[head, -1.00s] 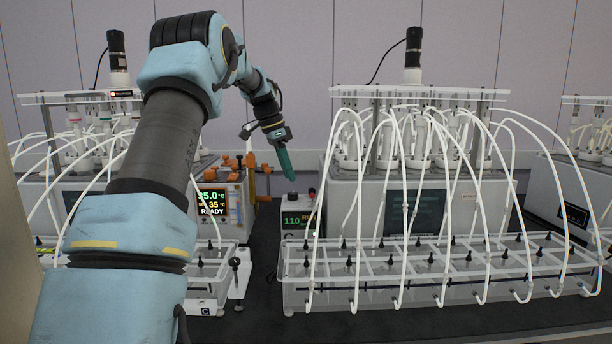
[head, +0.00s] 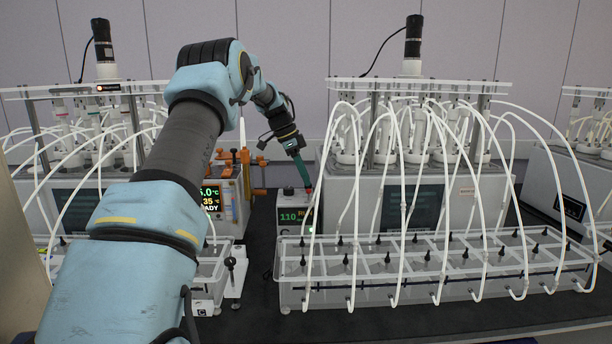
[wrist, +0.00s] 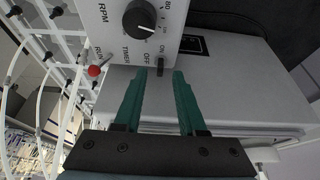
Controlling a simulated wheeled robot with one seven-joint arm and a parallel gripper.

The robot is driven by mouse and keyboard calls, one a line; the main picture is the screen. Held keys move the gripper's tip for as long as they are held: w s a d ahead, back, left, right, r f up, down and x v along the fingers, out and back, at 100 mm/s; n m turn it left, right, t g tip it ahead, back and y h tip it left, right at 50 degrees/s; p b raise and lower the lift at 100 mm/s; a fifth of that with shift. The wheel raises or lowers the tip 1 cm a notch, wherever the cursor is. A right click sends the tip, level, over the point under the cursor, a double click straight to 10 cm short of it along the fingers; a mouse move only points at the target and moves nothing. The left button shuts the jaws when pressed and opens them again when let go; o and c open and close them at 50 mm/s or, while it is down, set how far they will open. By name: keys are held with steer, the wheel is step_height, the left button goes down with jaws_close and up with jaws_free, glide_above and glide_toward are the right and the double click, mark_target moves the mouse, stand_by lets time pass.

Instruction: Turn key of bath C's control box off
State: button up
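The control box (head: 294,214) with a lit "110" display stands between the two baths in the head view. Its white panel (wrist: 110,30) fills the top of the wrist view, with a black dial (wrist: 139,19) and OFF and ON marks. A small dark key (wrist: 160,68) sits by these marks at the panel's edge. My gripper (wrist: 159,75) is open and empty, its teal fingertips on either side of the key with gaps showing. Whether a finger touches the box cannot be told. In the head view my gripper (head: 304,175) is just above the box.
A red knob (wrist: 94,71) lies left of my fingers. The right bath's clear tray (head: 430,287) and its white tubes stand close to the box. A unit with a temperature display (head: 210,199) and orange clamps (head: 262,176) are on the left.

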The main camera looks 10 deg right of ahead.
steer(key=shift+d+f, duration=0.25)
steer(key=shift+f, duration=0.35)
jaws_close()
